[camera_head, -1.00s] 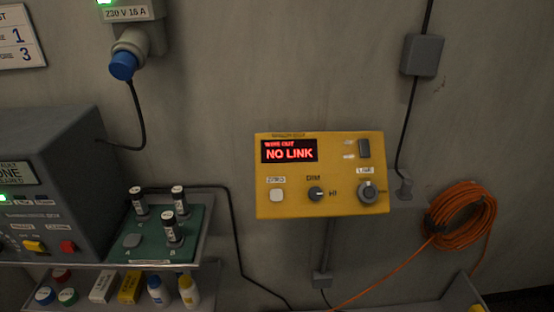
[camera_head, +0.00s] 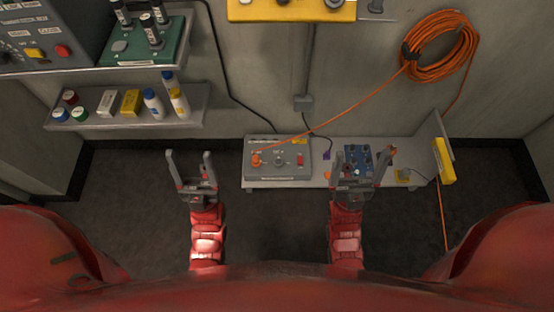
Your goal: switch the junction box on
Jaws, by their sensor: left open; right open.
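A grey box (camera_head: 272,171) with a dark knob (camera_head: 280,160) and a red switch (camera_head: 300,159) sits on the low shelf; it looks like the junction box, but its lettering is too small to read. An orange plug (camera_head: 256,160) with the orange cable is at its left. Whether the switch is on cannot be told. My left gripper (camera_head: 189,154) is open and empty, left of the grey box. My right gripper (camera_head: 363,152) is open, right of the box, with its fingers overlapping a blue board (camera_head: 357,159) in the picture.
A coiled orange cable (camera_head: 440,45) hangs on the wall. A yellow panel (camera_head: 290,11) is cut off at the top. A shelf of bottles (camera_head: 152,102) is at left. The floor between my arms is clear.

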